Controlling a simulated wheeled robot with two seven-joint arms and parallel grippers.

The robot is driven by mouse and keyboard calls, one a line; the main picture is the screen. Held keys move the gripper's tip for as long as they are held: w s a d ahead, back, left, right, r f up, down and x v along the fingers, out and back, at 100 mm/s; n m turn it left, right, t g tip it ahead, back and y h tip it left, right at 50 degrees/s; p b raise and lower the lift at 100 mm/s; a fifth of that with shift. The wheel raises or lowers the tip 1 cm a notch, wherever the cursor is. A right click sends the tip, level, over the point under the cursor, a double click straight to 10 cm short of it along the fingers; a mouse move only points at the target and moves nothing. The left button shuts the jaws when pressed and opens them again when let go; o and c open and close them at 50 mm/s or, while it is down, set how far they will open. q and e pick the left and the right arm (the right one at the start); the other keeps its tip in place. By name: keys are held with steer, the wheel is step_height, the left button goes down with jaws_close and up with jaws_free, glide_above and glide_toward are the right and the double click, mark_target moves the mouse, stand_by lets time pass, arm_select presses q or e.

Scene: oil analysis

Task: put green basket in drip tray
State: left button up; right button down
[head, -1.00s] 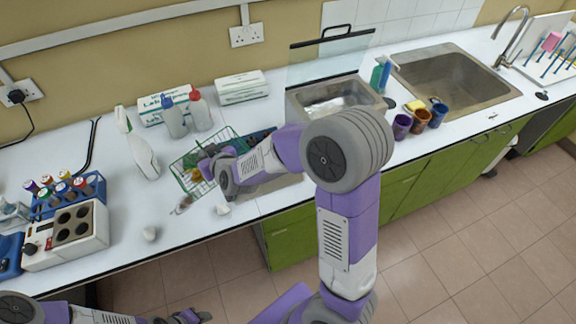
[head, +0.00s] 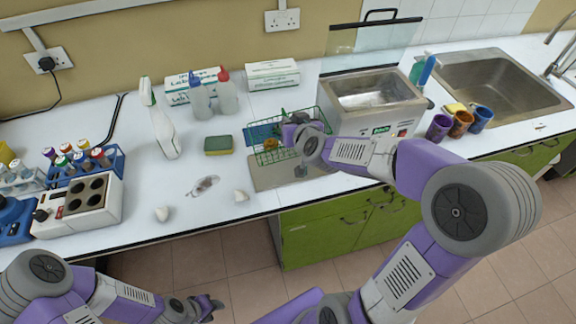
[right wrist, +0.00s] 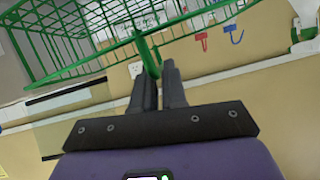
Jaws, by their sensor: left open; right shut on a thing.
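The green wire basket (head: 268,157) is over the back part of a flat grey tray (head: 268,180), apparently the drip tray, on the counter in the head view. I cannot tell whether the basket touches it. My right gripper (head: 303,138) is shut on the basket's right side. In the right wrist view the fingers (right wrist: 158,82) close on a green wire of the basket (right wrist: 60,45). My arm hides part of the basket and the tray's right end. My left gripper (head: 208,306) is open and empty, low in front of the counter.
A metal bath (head: 378,120) with a raised glass lid stands right of the basket. A sponge (head: 218,145), a spray bottle (head: 165,130) and two wash bottles (head: 228,95) stand left and behind.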

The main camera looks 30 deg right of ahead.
steer(key=shift+m, duration=0.3)
step_height(320, 180, down, 6)
steer(key=shift+r+b, duration=0.1)
steer(key=shift+b, duration=0.9)
steer(key=shift+f+b, duration=0.7)
steer(key=shift+f, duration=1.45)
steer(key=c, duration=1.2)
jaws_free()
steer(key=shift+s, duration=0.1)
